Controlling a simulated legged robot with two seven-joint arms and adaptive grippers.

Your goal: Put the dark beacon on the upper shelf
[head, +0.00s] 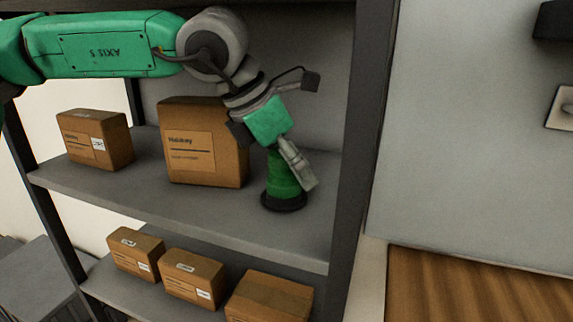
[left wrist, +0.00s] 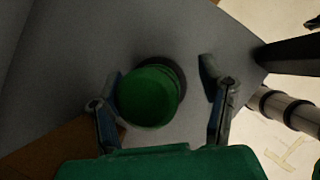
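A beacon (head: 283,177) with a green body and a dark round base stands upright on the upper shelf (head: 240,215), near its right end. In the left wrist view the beacon (left wrist: 148,97) shows from above as a green disc. My left gripper (head: 298,166) is over it, pointing down. In the left wrist view my left gripper (left wrist: 162,85) has its fingers spread on either side of the beacon. The left-hand finger is close against it, touching or nearly so; a clear gap separates the right-hand finger from it. My right gripper is in neither view.
A large box (head: 205,145) stands just left of the beacon, and a smaller box (head: 95,139) farther left. The lower shelf holds several boxes (head: 192,277). A dark shelf post (head: 352,130) rises close on the right. Free shelf surface lies in front of the large box.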

